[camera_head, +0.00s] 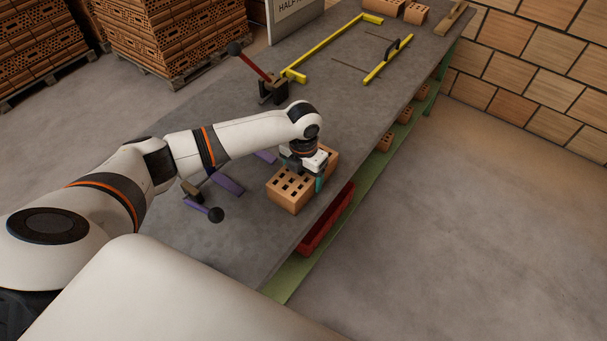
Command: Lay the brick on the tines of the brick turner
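A light orange brick (287,192) with rows of square holes is at the worktable's near edge. My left gripper (312,172) is over the brick, pointing down. One teal-tipped finger shows against the brick's near side; the other finger is hidden, so I cannot tell whether the grip is closed. The brick turner lies just left of the brick; its purple tines (227,183) show flat and partly behind my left arm. My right gripper is not in view.
A yellow frame (331,45) and a red lever (255,66) with a dark knob are farther back on the grey worktable (345,110). More bricks (416,13) sit at its far end. A red tray (327,220) and bricks are on the green lower shelf (284,282).

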